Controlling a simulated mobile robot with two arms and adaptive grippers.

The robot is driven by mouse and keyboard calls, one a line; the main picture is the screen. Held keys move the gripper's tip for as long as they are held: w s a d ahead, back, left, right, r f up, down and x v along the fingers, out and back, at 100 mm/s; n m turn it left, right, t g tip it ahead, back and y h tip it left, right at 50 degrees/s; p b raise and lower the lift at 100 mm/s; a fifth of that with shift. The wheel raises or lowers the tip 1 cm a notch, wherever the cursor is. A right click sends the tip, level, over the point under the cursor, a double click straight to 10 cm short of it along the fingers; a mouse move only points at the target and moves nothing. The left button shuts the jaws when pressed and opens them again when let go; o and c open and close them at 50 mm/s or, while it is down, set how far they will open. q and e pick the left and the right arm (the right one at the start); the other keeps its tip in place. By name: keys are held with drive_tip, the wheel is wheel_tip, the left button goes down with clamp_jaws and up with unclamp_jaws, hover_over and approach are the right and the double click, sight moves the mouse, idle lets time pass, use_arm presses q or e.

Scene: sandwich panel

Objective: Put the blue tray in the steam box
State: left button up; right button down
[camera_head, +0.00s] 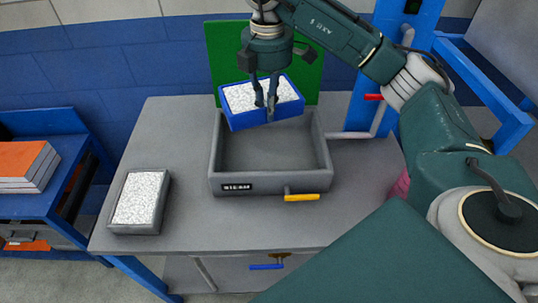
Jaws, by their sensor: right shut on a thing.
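The blue tray (262,119), filled with white grains, is held tilted above the back part of the grey steam box (228,181). My right gripper (268,102) comes down from above and is shut on the tray's front edge. The steam box is open on top, and its floor shows bare. It has a small black display and a yellow handle on its front. A green panel (226,50) stands upright behind it. My left gripper is out of view.
A grey tray (158,216) with white grains sits on the left of the grey table (190,115). A blue shelf with orange-topped panels (20,158) stands further left. A blue frame (507,92) with a red handle stands at right.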

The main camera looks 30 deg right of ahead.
drive_tip(key=m, duration=0.1)
drive_tip(key=d+m, duration=0.1)
drive_tip(key=m, duration=0.1)
drive_tip(key=shift+w+r, duration=0.1)
drive_tip(key=shift+w, duration=0.1)
drive_tip(key=shift+f, duration=0.25)
wheel_tip(320, 180, down, 8)
drive_tip(key=b, duration=0.2)
drive_tip(key=p, duration=0.1)
approach(270, 168)
drive_tip(key=shift+m, duration=0.3)
wheel_tip(270, 168, down, 5)
drive_tip(key=shift+r+p, duration=0.1)
drive_tip(key=shift+p, duration=0.4)
drive_tip(key=shift+f, duration=0.2)
